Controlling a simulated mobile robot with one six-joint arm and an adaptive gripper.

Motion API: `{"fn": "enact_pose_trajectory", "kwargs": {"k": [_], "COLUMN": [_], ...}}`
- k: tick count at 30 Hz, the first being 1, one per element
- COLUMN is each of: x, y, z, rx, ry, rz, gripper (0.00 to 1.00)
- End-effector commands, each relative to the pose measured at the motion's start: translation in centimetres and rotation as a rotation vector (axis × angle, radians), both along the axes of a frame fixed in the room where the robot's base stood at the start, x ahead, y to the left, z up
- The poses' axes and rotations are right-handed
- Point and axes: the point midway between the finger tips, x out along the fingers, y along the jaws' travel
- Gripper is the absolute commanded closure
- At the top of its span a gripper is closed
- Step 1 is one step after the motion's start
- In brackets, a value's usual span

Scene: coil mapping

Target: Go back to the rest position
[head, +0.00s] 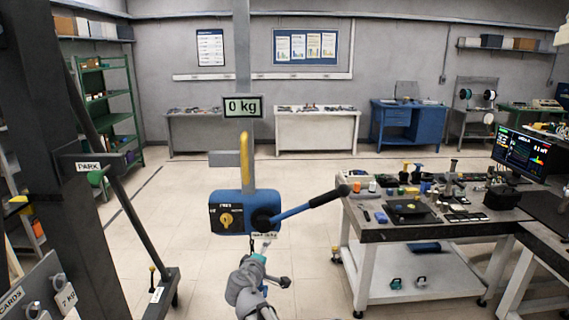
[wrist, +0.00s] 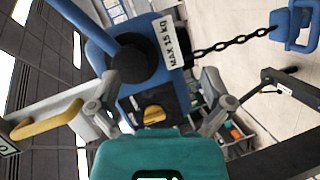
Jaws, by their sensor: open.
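My gripper (head: 265,243) is at the lower middle of the head view, just under a blue lever hoist (head: 232,208). In the wrist view its two grey fingers stand apart, with nothing seen held between them (wrist: 155,95). The hoist body shows close up behind the fingers in the wrist view (wrist: 170,95), with a yellow knob (wrist: 154,114) and a "MAX" label. I cannot tell whether a finger touches it. The hoist lever (head: 310,205) reaches up to the right. My grey arm runs down to the bottom edge.
A "0 kg" display (head: 243,106) is above the hoist. A workbench (head: 420,232) full of tools stands close on the right. A dark frame with a "PARK" sign (head: 88,167) is on the left. A chain (wrist: 230,46) shows in the wrist view. Floor between is clear.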

Motion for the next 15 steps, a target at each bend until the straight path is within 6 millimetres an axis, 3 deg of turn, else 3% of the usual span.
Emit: {"fn": "enact_pose_trajectory", "kwargs": {"k": [1, 6, 15], "x": [-0.2, -1.6, -6.4], "y": [-2.6, -9.5, -18.5], "z": [-0.9, -4.2, -9.8], "rx": [0.044, 0.2, 0.478], "ry": [0.037, 0.176, 0.44], "rz": [-0.062, -0.257, -0.565], "gripper": [0.0, 0.0, 0.0]}}
